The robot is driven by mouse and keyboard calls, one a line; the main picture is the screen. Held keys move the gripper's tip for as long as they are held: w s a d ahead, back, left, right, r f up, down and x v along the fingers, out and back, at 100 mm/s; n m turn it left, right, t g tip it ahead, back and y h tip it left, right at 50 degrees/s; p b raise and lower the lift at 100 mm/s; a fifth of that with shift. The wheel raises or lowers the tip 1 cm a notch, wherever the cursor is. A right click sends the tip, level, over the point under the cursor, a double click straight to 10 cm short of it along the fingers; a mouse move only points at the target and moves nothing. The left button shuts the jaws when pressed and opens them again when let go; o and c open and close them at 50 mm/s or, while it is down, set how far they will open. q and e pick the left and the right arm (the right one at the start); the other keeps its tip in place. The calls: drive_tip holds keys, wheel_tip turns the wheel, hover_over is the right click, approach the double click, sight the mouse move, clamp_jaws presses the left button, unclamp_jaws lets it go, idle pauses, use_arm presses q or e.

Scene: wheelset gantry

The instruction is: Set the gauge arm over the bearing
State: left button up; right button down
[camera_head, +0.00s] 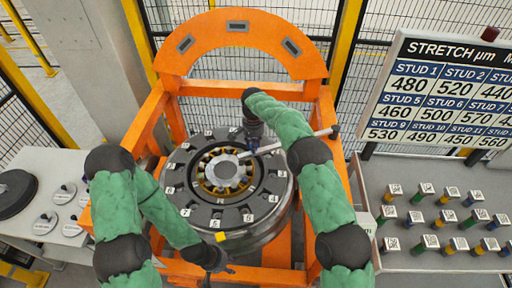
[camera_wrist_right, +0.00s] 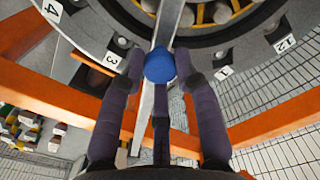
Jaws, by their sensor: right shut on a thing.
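The bearing (camera_head: 207,186) sits in the middle of a dark ring with numbered positions. The gauge arm (camera_head: 290,143) is a pale bar reaching from the bearing's hub toward the upper right, past the ring's edge. In the right wrist view the bar (camera_wrist_right: 160,30) runs nearly upright, with a blue knob (camera_wrist_right: 160,65) on it. My right gripper (camera_head: 252,143) is shut on the blue knob; its fingers (camera_wrist_right: 160,80) surround it in the wrist view. My left gripper (camera_head: 217,263) is low beside the ring's front edge, apart from the gauge arm. Its fingers are too small to judge.
An orange gantry frame (camera_head: 240,32) surrounds the ring. A yellow piece (camera_head: 221,237) is at the ring's front edge. A grey table (camera_head: 440,258) at right holds several labelled studs, below a stretch board (camera_head: 440,90). A left table (camera_head: 40,160) holds discs.

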drive_tip(key=shift+w+a, duration=0.15)
drive_tip(key=shift+w, duration=0.2)
idle(0.3)
drive_tip(key=c, duration=0.9)
unclamp_jaws()
drive_tip(key=shift+w, duration=0.1)
wheel_tip(320, 180, up, 12)
